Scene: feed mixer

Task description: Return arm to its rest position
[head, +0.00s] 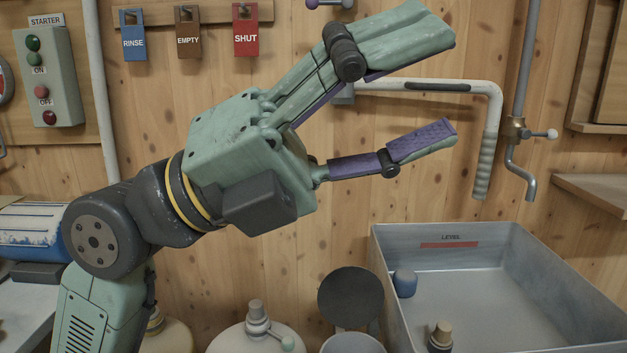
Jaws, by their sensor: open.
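My gripper (440,85) is pale green with purple finger pads and points to the right. Its two fingers are spread wide apart, with nothing between them. The arm is raised in front of the wooden wall, bent at a dark joint at the lower left. The gripper is above and to the left of the grey metal basin (580,335), clear of it. Part of a white pipe (490,130) shows behind and beyond the fingers.
A starter box (48,75) and tags marked rinse (133,35), empty (188,32) and shut (246,30) hang on the wall. A tap (520,160) is at the right. The basin holds a blue piece (404,283). White rounded vessels (262,335) stand below the arm.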

